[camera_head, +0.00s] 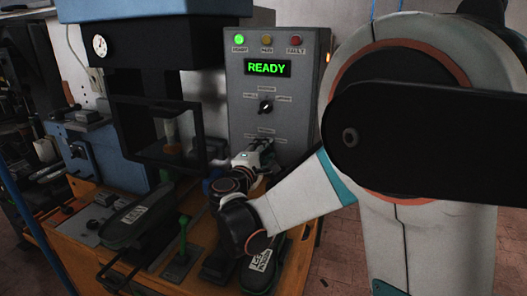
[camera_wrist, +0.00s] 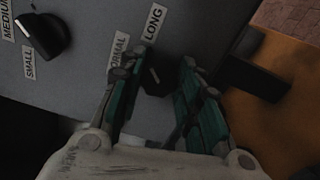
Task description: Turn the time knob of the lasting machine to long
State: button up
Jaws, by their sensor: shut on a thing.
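The lasting machine's grey control panel (camera_head: 300,75) stands behind the orange bench. The time knob (camera_wrist: 155,80) is dark and sits between my fingers in the wrist view, below the LONG label (camera_wrist: 154,22) and right of the partly covered NORMAL label (camera_wrist: 119,49). Its pointer direction cannot be made out. My gripper (camera_wrist: 158,74) is shut on this knob, one teal-padded finger on each side. In the head view my gripper (camera_head: 264,150) reaches the lower panel and hides most of the knob.
An upper size knob (camera_head: 266,107) also shows in the wrist view (camera_wrist: 42,36), left of my fingers. The display (camera_head: 267,67) reads READY and the green lamp (camera_head: 239,39) is lit. A black bar (camera_wrist: 255,72) lies right of my fingers. Labelled black shoe-shaped pieces (camera_head: 140,212) rest on the bench.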

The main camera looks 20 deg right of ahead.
jog(key=shift+f+m, duration=0.1)
jog(key=shift+m, duration=0.8)
jog(key=o, duration=1)
jog(key=shift+o, duration=0.2)
jog(key=shift+s+a, duration=0.1)
jog(key=v, duration=0.7)
jog(key=shift+s, duration=0.1)
